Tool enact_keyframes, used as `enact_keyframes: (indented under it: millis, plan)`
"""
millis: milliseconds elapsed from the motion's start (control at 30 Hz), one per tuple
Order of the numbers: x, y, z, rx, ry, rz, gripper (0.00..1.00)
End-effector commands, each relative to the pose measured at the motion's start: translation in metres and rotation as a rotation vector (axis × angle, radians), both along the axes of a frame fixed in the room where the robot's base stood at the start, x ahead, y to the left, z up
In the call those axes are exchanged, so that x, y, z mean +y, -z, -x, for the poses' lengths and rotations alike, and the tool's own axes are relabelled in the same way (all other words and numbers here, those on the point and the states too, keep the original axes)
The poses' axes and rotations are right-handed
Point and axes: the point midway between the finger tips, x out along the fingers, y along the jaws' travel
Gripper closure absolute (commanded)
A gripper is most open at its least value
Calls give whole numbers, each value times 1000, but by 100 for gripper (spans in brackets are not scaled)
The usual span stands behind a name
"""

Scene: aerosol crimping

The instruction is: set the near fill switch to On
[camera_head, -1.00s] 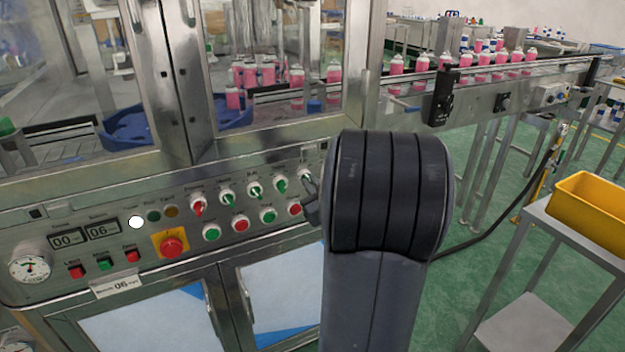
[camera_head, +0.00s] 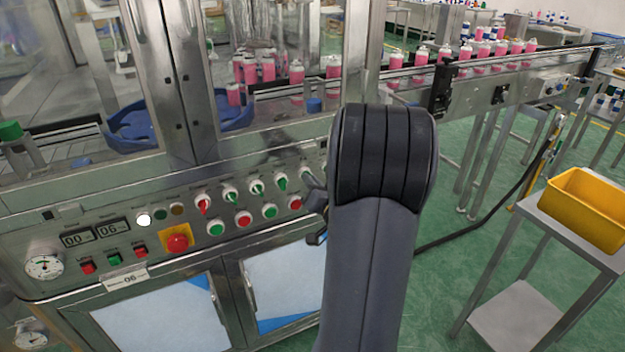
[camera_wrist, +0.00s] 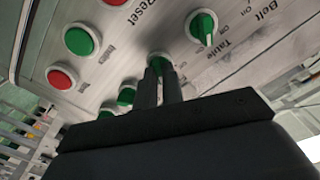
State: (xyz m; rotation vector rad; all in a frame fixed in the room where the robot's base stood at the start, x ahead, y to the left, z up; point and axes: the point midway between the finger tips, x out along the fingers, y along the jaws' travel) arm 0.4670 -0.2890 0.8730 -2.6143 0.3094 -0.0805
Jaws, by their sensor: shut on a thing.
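The control panel (camera_head: 130,262) carries a row of rotary switches. In the wrist view, my gripper (camera_wrist: 160,82) has its two fingers closed around a green switch knob (camera_wrist: 160,60). Its label is hidden or unreadable, so I cannot tell its name or exact setting. Another green switch (camera_wrist: 203,27) stands beside it, with the words Table and Belt near it. In the head view, my gripper (camera_head: 314,188) is at the right end of the switch row, mostly hidden behind my arm. Three green switches (camera_head: 257,187) and a red one (camera_head: 203,201) show to its left.
Green and red push buttons (camera_head: 243,218) lie just below the switches. A red emergency stop (camera_head: 178,242) on yellow is further left. Glass machine doors stand above the panel. A conveyor with pink bottles (camera_head: 420,58) and a yellow bin (camera_head: 585,210) are at the right.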

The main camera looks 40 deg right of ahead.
Motion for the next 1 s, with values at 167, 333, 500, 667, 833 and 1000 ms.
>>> enact_keyframes:
  millis: [167,333,500,667,833,1000]
  plan:
    - [0,0,0,-5,1,-24,100]
    - [0,0,0,-7,1,-29,100]
    - [0,0,0,-6,1,-28,100]
    - [0,0,0,-6,1,-28,83]
    - [0,0,0,-6,1,-27,70]
    - [0,0,0,-7,0,-27,70]
